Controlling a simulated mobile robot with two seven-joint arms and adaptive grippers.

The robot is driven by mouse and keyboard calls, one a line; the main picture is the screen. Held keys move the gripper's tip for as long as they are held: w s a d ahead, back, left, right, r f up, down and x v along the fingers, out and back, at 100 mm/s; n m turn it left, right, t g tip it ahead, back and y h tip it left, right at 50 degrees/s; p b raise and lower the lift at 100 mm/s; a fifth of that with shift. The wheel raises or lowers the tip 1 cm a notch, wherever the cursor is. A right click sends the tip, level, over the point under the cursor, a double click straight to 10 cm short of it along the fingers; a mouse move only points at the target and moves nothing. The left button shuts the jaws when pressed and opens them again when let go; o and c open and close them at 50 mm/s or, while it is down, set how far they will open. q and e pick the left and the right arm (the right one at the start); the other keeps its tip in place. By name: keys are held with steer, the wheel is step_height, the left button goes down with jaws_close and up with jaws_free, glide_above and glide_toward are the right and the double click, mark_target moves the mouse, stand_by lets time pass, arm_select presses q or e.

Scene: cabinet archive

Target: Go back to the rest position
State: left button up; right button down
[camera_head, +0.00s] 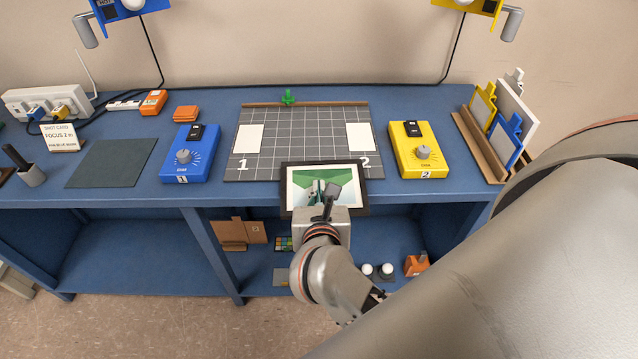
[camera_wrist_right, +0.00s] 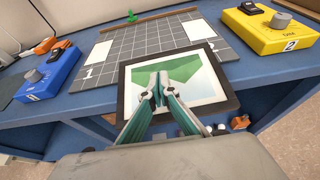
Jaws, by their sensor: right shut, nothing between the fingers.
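My right arm comes in from the right in the head view. Its gripper (camera_head: 331,196) points at the table and lies over the front part of a black-framed picture. In the right wrist view the right gripper (camera_wrist_right: 158,88) has its two fingers together with nothing between them, in front of the framed picture (camera_wrist_right: 205,78). The framed picture (camera_head: 350,175) has green shapes and a white border and overlaps the front edge of the grey grid board (camera_head: 300,130). Whether the fingers touch the frame, I cannot tell. My left gripper is not in view.
A blue dimmer box (camera_head: 190,165) stands left of the board and a yellow one (camera_head: 418,160) right of it. A wooden rack with colored clips (camera_head: 478,145) stands at the right end. A dark mat (camera_head: 112,163) lies at left. Open shelves below hold small items.

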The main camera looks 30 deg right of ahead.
steer(key=shift+f+v, duration=0.15)
steer(key=shift+v, duration=1.05)
steer(key=shift+f+v, duration=0.1)
steer(key=shift+v, duration=1.05)
steer(key=shift+s, duration=0.1)
